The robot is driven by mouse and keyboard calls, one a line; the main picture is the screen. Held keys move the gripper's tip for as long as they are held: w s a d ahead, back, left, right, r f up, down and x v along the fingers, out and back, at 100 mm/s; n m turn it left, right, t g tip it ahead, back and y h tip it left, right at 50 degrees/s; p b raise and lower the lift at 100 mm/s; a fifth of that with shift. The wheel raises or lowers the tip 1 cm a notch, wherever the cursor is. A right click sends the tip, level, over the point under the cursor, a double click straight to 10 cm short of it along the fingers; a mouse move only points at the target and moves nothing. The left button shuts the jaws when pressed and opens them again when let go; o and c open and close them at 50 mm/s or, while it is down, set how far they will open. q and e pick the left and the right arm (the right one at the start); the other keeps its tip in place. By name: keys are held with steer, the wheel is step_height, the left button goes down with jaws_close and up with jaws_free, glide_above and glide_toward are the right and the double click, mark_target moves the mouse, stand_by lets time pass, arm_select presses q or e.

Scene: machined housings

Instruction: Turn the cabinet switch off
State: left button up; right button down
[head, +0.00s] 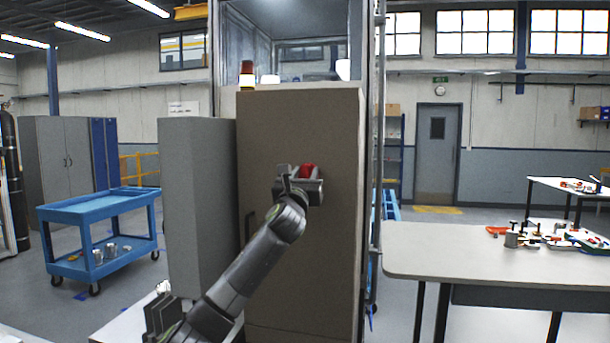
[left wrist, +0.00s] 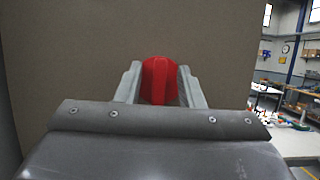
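The cabinet (head: 300,122) is a tall tan-grey box with a red rotary switch (head: 308,170) on its front. In the left wrist view the switch (left wrist: 161,78) is a round red knob with an upright ridge. My left gripper (head: 300,177) is at the cabinet front, around the switch. Its two fingers (left wrist: 160,86) stand apart, one on each side of the knob. No clear gap shows beside the knob, but I cannot tell whether the fingers press on it. My right gripper is not in view.
A grey cabinet door or panel (head: 195,205) stands left of the front. A table (head: 470,250) with small parts is at the right. A blue cart (head: 95,205) stands at the left.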

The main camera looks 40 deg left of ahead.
arm_select(q)
steer(key=shift+c, duration=0.4)
jaws_close()
steer(key=shift+n, duration=0.5)
steer(key=n+g+y, duration=0.1)
steer(key=n, duration=0.1)
steer(key=n+g+y, duration=0.1)
steer(key=n, duration=0.2)
steer(key=n+g+y, duration=0.1)
steer(key=n, duration=0.2)
steer(key=n+g+y+p, duration=0.1)
steer(key=n, duration=0.2)
steer(key=shift+a+n+g, duration=0.1)
steer(key=shift+n+g, duration=0.2)
steer(key=shift+g, duration=0.1)
steer(key=n+g, duration=0.2)
steer(key=n, duration=0.3)
steer(key=shift+s+p, duration=0.1)
steer(key=shift+p, duration=0.2)
steer(key=shift+a+f+n+g+h+p, duration=0.15)
steer(key=shift+n+g+h, duration=0.2)
steer(key=shift+n, duration=0.85)
steer(key=shift+d+f+n+g+h+p, duration=0.15)
steer(key=shift+n+g, duration=0.3)
steer(key=shift+n, duration=0.75)
steer(key=shift+a, duration=0.1)
